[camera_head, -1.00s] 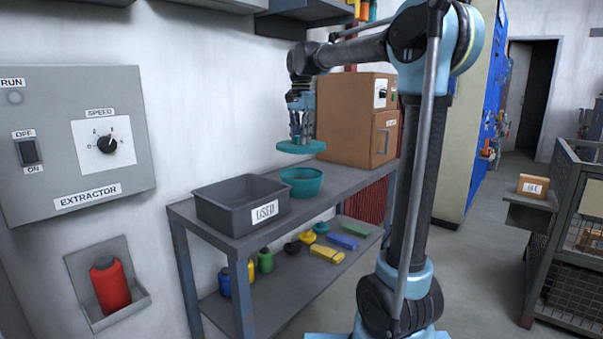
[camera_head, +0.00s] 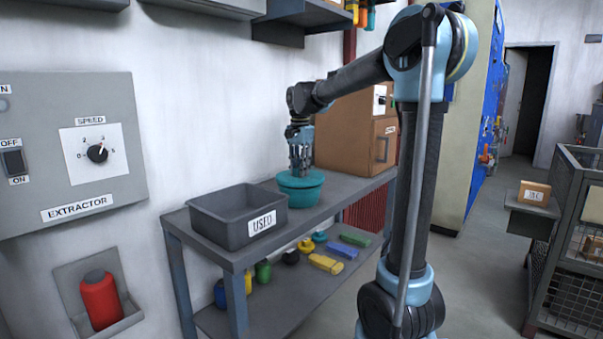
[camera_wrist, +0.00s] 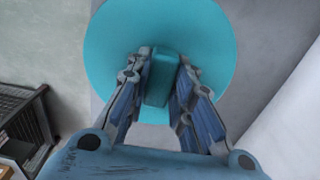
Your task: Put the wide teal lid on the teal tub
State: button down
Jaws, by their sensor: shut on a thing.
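The wide teal lid (camera_head: 301,179) is a round disc with a raised block-like handle. In the head view it rests on or just at the rim of the teal tub (camera_head: 300,193), roughly level and about centred over it. Whether it is fully seated cannot be told. My gripper (camera_head: 301,170) is above the lid, pointing down. In the wrist view my gripper (camera_wrist: 161,85) is shut on the handle, with a finger on each side. The lid (camera_wrist: 200,40) fills the upper middle there and hides the tub.
The tub stands on a grey shelf unit (camera_head: 345,192). A dark bin (camera_head: 225,222) labelled USED stands close to its left. A brown cabinet (camera_head: 345,130) stands behind to the right. Bottles and coloured blocks lie on the lower shelf. Bare shelf top lies in front of the tub.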

jog(key=shift+f, duration=0.4)
jog(key=shift+f, duration=0.1)
jog(key=c, duration=1.4)
grip_release()
jog(key=shift+s, duration=0.1)
notch_tip(320, 180, up, 12)
jog(key=shift+r, duration=0.15)
